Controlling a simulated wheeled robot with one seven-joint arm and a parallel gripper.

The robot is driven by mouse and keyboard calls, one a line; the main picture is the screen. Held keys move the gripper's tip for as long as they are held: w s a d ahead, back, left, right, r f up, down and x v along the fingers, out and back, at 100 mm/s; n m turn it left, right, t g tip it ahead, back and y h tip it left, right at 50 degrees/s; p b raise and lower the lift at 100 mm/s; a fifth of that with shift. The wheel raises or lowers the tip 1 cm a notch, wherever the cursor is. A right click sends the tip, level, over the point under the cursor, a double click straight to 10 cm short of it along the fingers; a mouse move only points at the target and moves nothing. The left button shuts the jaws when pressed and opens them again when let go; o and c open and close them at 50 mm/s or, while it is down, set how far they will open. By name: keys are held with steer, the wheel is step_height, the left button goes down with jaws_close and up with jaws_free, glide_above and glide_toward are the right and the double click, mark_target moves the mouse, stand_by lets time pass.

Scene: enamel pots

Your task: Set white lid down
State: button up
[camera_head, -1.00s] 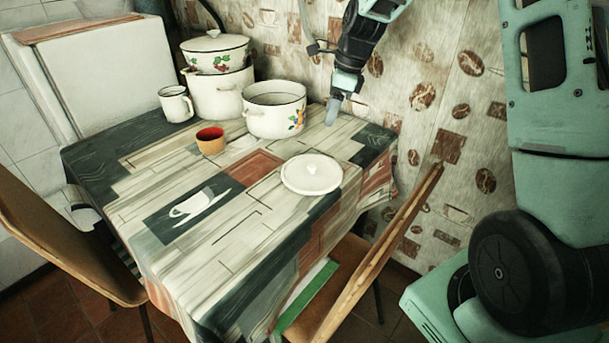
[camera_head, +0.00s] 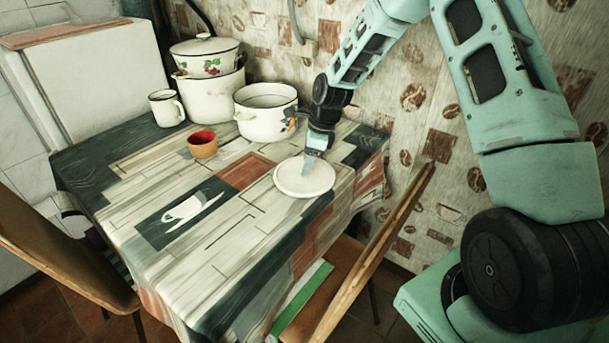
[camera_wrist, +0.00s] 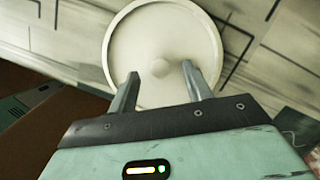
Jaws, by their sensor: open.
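The white lid (camera_head: 304,179) lies flat on the table near its right edge. Whether the fingertips touch the lid I cannot tell.
An open white pot (camera_head: 266,122) stands behind the lid, next to a lidded pot stack (camera_head: 212,95). A white mug (camera_head: 167,108) and a red-brown cup (camera_head: 202,149) stand farther left. A wooden chair (camera_head: 375,260) is by the table's right side. The table's front (camera_head: 215,270) is clear.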

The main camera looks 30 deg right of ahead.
steer(key=shift+x, duration=0.85)
jaws_close()
